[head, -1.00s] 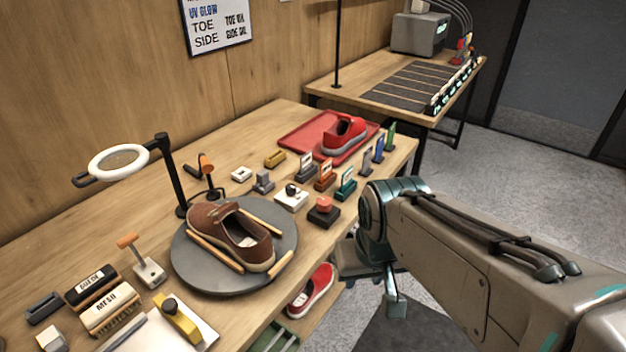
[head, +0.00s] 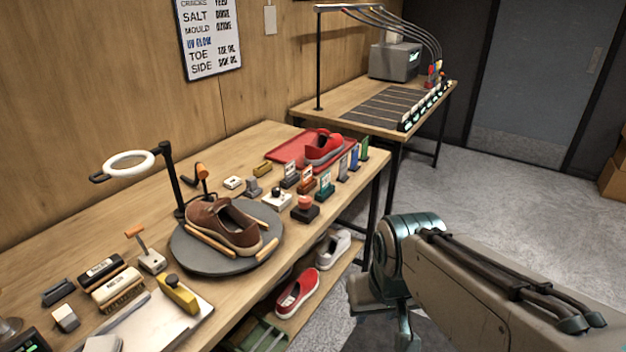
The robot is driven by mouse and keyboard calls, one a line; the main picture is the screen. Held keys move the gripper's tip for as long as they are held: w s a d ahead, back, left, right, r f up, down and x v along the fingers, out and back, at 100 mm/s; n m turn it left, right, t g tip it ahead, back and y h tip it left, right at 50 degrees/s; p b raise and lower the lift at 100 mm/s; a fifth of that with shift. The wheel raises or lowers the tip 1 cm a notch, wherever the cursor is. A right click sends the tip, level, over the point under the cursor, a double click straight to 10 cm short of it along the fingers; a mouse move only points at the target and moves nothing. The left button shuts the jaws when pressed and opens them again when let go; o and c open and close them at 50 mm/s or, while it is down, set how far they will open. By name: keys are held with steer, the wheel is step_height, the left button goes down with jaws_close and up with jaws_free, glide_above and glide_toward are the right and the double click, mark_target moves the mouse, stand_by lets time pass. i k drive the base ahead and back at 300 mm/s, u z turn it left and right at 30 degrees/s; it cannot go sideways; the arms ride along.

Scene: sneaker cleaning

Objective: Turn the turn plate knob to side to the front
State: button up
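The round grey turn plate (head: 187,257) lies on the workbench with a brown shoe (head: 224,226) on it between wooden bars. A small white box with a dark knob on top (head: 277,198) stands just behind and right of the plate; its markings are too small to read. It looks like the turn plate knob, but I cannot be sure. My gripper (head: 385,308) hangs off the bench's right front side, low and well apart from the plate and the box. Its fingers are partly hidden by my arm, so I cannot tell their opening.
A red button block (head: 304,209) stands right of the white box. Small labelled blocks (head: 325,186) and a red tray (head: 285,146) with a red shoe are farther back. A ring lamp (head: 129,164) rises left of the plate. Shoes (head: 298,291) sit on a lower shelf.

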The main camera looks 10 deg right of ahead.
mark_target(304, 202)
steer(key=z, duration=0.3)
steer(key=i, duration=1)
steer(key=u, duration=0.25)
